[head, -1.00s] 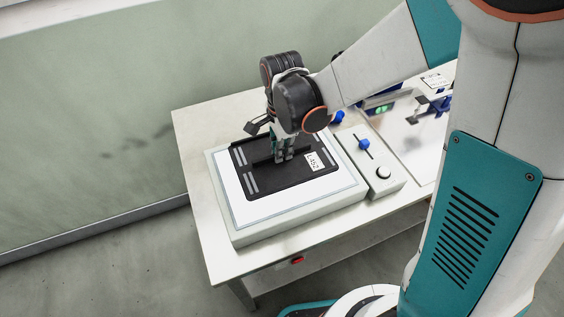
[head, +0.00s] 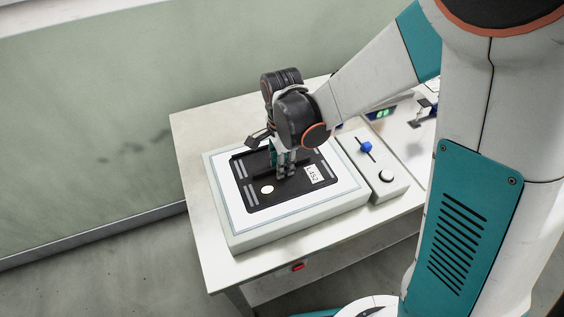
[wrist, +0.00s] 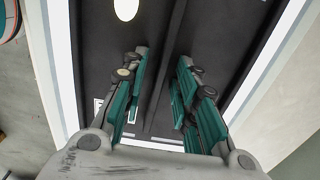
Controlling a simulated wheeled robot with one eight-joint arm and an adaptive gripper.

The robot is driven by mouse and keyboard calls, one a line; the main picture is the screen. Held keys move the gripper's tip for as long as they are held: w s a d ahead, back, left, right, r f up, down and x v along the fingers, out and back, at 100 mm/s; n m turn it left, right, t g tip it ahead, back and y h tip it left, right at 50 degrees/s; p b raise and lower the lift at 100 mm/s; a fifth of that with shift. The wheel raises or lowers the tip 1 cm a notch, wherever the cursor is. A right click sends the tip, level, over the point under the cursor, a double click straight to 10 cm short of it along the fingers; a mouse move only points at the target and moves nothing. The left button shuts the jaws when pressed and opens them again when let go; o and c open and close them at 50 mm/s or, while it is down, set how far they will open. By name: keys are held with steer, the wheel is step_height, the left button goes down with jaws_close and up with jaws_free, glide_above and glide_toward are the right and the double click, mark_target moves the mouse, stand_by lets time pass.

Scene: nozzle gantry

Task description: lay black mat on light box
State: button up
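The black mat (head: 255,203), with a white label marked L452 and grey strips, lies on the bright top of the light box (head: 237,236). I see no gap under its edges, and bright border shows around it. My gripper (head: 286,174) points down over the middle of the mat, also seen in the wrist view (wrist: 160,75). There its teal fingers stand apart on both sides of a thin raised rib on the mat (wrist: 172,40), with dark space beside the rib. A bright round spot shows in the mat (head: 267,189).
A control box (head: 387,193) with a blue slider (head: 366,147) and a round button stands right of the light box. The pale table (head: 190,130) has bare room at the left and back. A red switch (head: 298,267) is on its front edge.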

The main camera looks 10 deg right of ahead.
step_height(320, 180, up, 12)
steer(key=p, duration=0.8)
steer(key=shift+r+p, duration=0.15)
steer(key=shift+p, duration=0.15)
